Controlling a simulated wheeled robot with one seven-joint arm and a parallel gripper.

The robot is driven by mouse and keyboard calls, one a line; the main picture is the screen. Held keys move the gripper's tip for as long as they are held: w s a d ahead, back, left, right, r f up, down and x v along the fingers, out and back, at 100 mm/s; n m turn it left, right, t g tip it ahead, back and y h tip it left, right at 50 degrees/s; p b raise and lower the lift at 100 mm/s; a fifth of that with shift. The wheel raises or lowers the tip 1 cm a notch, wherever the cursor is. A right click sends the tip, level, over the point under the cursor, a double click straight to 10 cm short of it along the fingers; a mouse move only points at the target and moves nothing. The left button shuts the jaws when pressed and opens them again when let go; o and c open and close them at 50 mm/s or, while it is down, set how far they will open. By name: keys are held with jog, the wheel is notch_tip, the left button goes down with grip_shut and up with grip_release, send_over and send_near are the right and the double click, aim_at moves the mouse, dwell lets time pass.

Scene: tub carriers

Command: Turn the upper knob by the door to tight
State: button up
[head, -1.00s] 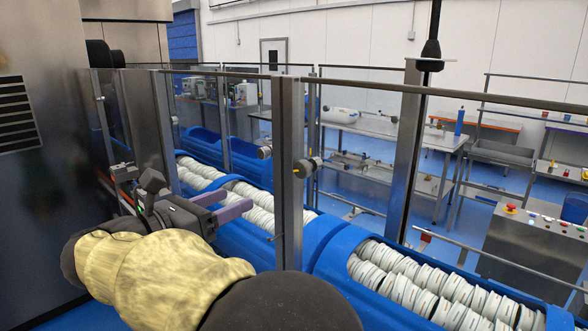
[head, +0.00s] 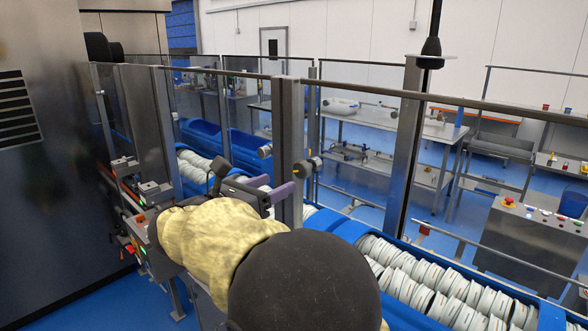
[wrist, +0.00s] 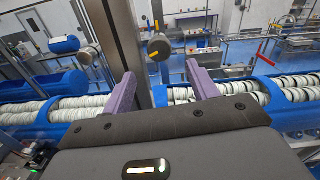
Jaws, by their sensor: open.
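A round dark metal knob (head: 308,167) with a yellow pointer sits at the steel post of the clear guard panels. It also shows in the wrist view (wrist: 159,47), ahead of and between my fingertips. I cannot tell for sure which is the upper one. My gripper (head: 272,187) is open and empty, with purple fingers, short of the post and a little below the first knob. The fingers also show in the wrist view (wrist: 161,69), apart from the knob.
The steel post (head: 290,140) and clear panels stand close ahead of my gripper. Behind them run blue tubs (head: 322,240) filled with pale discs. A control box (head: 525,240) with a red button stands at right. A large dark cabinet (head: 60,190) closes off the left.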

aim_at(299, 173)
jog(key=p+x, duration=0.2)
jog(key=x, duration=0.4)
jog(key=shift+w+d+f, duration=0.1)
jog(key=shift+w+d, duration=0.3)
jog(key=c, duration=1)
